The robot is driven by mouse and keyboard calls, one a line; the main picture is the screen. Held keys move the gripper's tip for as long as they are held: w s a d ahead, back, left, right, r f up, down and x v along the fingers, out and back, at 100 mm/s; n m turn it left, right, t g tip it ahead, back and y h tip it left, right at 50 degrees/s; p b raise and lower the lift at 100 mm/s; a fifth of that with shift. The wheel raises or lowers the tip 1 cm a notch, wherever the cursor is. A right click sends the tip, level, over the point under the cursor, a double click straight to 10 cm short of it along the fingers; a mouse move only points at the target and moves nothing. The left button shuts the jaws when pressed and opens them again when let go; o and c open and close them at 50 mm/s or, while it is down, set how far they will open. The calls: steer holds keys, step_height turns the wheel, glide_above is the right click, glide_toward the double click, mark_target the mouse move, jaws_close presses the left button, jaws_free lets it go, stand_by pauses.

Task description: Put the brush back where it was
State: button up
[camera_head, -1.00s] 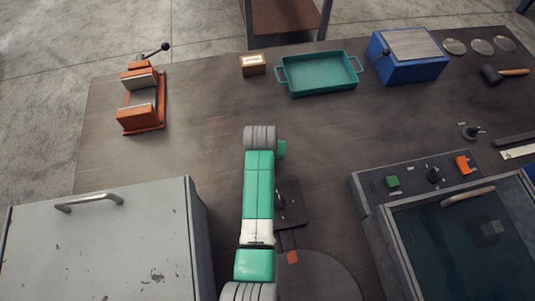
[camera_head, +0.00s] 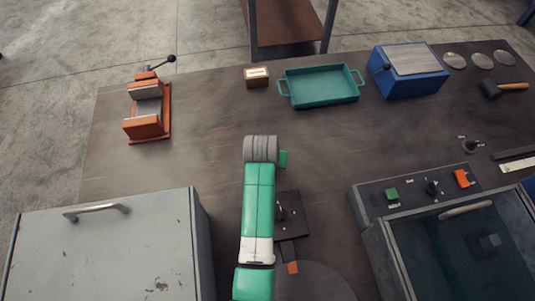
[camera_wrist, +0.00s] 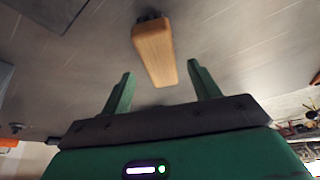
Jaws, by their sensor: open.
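A tan wooden piece with a dark end, which looks like the brush (camera_wrist: 154,52), shows at the top centre of the wrist view. It lies ahead of and between the fingers of my gripper (camera_wrist: 160,70). The fingers are spread, with gaps on both sides of the wood, and it is not clasped. I cannot tell whether the piece rests on a surface. In the head view my green arm reaches up the middle of the table, and the gripper and brush are hidden.
On the table (camera_head: 215,130) are an orange vise (camera_head: 147,112), a small box (camera_head: 256,77), a teal tray (camera_head: 320,86), a blue box (camera_head: 408,72) and a hammer (camera_head: 503,89). A grey cabinet (camera_head: 110,250) and a control panel (camera_head: 415,190) flank my arm.

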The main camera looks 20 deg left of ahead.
steer(key=p+v, duration=0.1)
steer(key=v, duration=0.6)
steer(key=shift+r+p, duration=0.15)
steer(key=shift+p, duration=0.2)
steer(key=w+d+r+t+y, duration=0.15)
steer(key=r+t, duration=0.25)
steer(key=r, duration=0.7)
steer(key=w+d+r+t, duration=0.2)
steer(key=d+r+t, duration=0.1)
steer(key=r, duration=0.7)
steer(key=w+d+r+t, duration=0.15)
steer(key=r+t, duration=0.25)
steer(key=r, duration=0.7)
steer(key=s+d+r+t, duration=0.3)
steer(key=s+r, duration=0.2)
steer(key=r, duration=0.3)
steer(key=s+d+r+m+t+h, duration=0.1)
steer(key=s+d+r+t, duration=0.2)
steer(key=s+r, duration=0.3)
steer(key=s+d+r+m+t+h, duration=0.1)
steer(key=s+d+r+t, duration=0.2)
steer(key=s+r, duration=0.3)
step_height(320, 180, up, 5)
steer(key=shift+s+d+r+t, duration=0.1)
steer(key=shift+s+d+t, duration=0.2)
steer(key=shift+d, duration=0.45)
steer(key=shift+h, duration=0.25)
